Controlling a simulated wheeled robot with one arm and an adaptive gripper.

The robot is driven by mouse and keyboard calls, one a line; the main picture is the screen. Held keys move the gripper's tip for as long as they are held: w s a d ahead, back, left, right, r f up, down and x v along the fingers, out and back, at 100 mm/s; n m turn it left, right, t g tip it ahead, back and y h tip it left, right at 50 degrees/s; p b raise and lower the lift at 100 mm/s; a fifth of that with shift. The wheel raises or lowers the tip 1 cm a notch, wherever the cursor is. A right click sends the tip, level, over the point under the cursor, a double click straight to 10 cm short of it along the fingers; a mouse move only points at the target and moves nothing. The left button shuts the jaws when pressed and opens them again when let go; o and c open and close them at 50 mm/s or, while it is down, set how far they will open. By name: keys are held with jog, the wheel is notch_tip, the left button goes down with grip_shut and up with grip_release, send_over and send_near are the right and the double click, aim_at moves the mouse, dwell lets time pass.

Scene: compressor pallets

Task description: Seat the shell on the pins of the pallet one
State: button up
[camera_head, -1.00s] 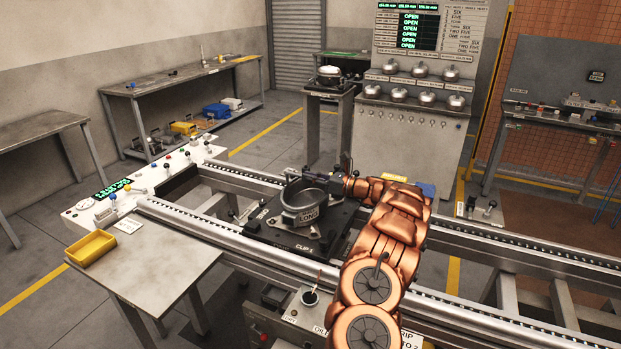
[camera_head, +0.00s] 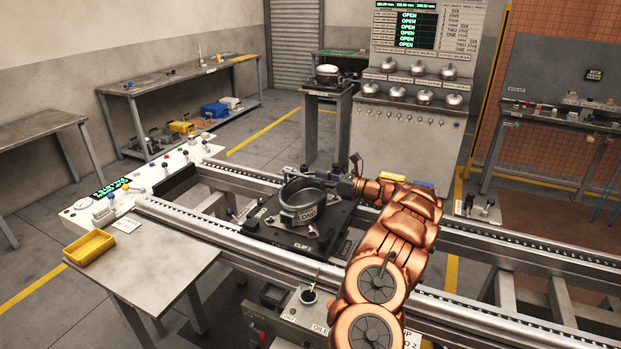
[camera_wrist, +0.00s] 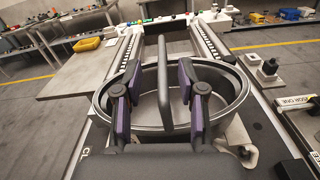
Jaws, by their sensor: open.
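The shell (camera_head: 302,205) is a round, open, dark grey metal ring with a label on its front. It stands on the black pallet (camera_head: 275,235) on the roller rails. In the wrist view the shell (camera_wrist: 236,88) has a grey upright bar (camera_wrist: 164,85) across its middle. My gripper (camera_wrist: 160,68) is open, its two purple-and-black fingers reaching over the shell on either side of this bar, with gaps visible. In the head view my gripper (camera_head: 330,180) is at the shell's far right rim. The pins are hidden, so I cannot tell how the shell sits on them.
A yellow bin (camera_head: 90,247) stands on the side table at left, beside a control panel (camera_head: 140,188) with levers. A control box (camera_head: 300,312) stands in front of the rails. A cabinet with several silver domes (camera_head: 420,95) stands behind.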

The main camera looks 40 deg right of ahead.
jog(key=v, duration=0.8)
jog(key=shift+d, duration=0.15)
jog(key=shift+s, duration=0.1)
